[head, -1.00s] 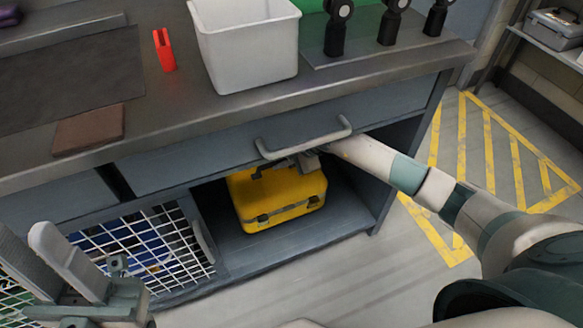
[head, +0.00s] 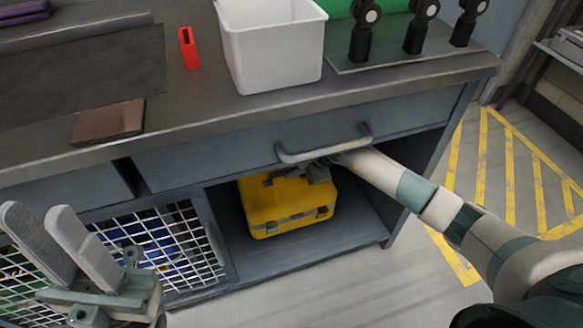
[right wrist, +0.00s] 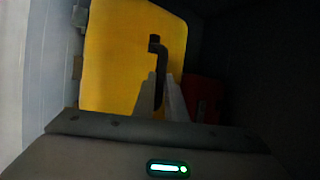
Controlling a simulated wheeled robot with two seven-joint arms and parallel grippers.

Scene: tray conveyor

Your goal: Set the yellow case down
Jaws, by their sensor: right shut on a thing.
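The yellow case (head: 285,212) is inside the open compartment under the workbench, upright. The head view does not clearly show whether its base touches the compartment floor (head: 335,235). My right gripper (head: 268,180) reaches in beneath the drawer handle and is at the top of the case. In the right wrist view the dark case handle (right wrist: 158,75) stands between my right gripper's fingers (right wrist: 160,98), which are shut on it, with the yellow case (right wrist: 110,60) beyond. My left gripper (head: 40,212) is empty, its fingers apart, in front of the cabinet.
A drawer with a bar handle (head: 325,147) is just above my right gripper. A white wire-mesh door (head: 180,240) is left of the compartment. The bench holds a white bin (head: 270,50) and a red object (head: 189,48). A red thing (right wrist: 203,97) is beside the case in the wrist view.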

